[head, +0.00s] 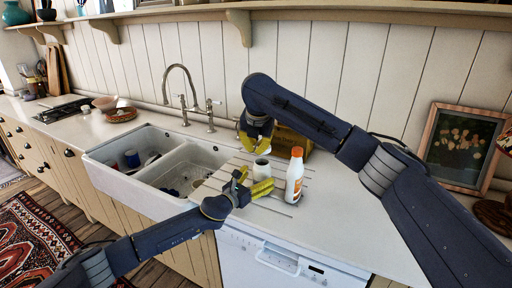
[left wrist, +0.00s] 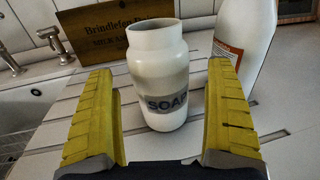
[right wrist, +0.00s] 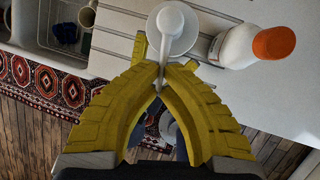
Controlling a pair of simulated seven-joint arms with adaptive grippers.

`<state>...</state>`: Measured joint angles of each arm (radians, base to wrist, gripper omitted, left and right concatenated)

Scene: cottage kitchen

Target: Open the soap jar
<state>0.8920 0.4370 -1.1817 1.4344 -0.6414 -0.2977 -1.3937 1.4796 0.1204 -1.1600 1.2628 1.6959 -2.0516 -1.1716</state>
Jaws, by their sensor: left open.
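The soap jar (left wrist: 165,100) stands upright on the counter, a white jar labelled SOAP. In the left wrist view its neck is bare, with no lid on top. It also shows in the head view (head: 261,171). My left gripper (head: 250,188) is open, with one finger on each side of the jar in the left wrist view (left wrist: 172,110); I cannot tell whether they touch it. My right gripper (head: 256,148) is above the jar. In the right wrist view its fingertips (right wrist: 162,72) close on the narrow spout of a white pump-like top (right wrist: 171,20); the top's underside is hidden.
A white bottle with an orange cap (head: 294,174) stands close to the right of the jar. A wooden crate (left wrist: 95,32) is behind it. The double sink (head: 150,185) lies to the left. A framed picture (head: 462,147) leans on the wall.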

